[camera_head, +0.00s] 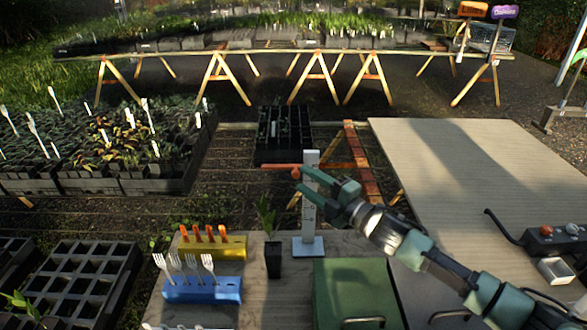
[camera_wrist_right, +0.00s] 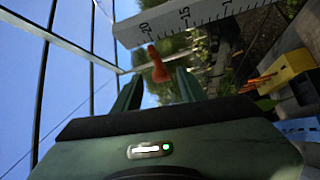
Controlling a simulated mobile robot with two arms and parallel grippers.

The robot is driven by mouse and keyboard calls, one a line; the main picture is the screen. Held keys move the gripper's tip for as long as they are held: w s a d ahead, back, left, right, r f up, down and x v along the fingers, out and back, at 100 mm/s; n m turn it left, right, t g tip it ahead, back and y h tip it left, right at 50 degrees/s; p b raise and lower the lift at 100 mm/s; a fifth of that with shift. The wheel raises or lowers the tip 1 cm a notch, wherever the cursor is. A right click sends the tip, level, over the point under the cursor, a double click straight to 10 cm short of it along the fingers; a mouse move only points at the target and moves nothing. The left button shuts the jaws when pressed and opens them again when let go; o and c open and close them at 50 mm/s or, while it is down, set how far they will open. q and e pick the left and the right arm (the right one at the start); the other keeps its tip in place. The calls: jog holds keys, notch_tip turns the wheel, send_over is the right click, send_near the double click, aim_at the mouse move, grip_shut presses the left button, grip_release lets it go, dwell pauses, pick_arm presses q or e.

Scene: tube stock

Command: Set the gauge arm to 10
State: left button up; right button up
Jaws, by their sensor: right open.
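The gauge (camera_head: 309,215) is a white upright post on a flat base at the back of the near table. Its orange gauge arm (camera_head: 280,167) sticks out to the left near the top. In the right wrist view the gauge arm (camera_wrist_right: 157,66) shows by the 20 end of the scale (camera_wrist_right: 200,24), with 15 further along. My right gripper (camera_head: 300,180) is open, its fingers reaching across the upper post. In the wrist view the orange arm appears between the fingertips; I cannot tell whether they touch it. My left gripper is not in view.
A small potted plant (camera_head: 273,258) stands left of the gauge base. A yellow block (camera_head: 226,248) with orange pegs and a blue block (camera_head: 202,290) with white forked labels are further left. A green box (camera_head: 353,285) sits in front, and a wide board (camera_head: 470,165) lies right.

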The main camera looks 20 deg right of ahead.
aim_at(293, 172)
jog(key=p+x, duration=0.1)
jog(key=x, duration=0.5)
jog(key=shift+w+a+r+p, duration=0.15)
jog(key=shift+w+a+p, duration=0.05)
jog(key=shift+p, duration=0.1)
jog(key=shift+w+a, duration=0.15)
jog(key=shift+w, duration=0.2)
grip_shut()
dwell(0.8)
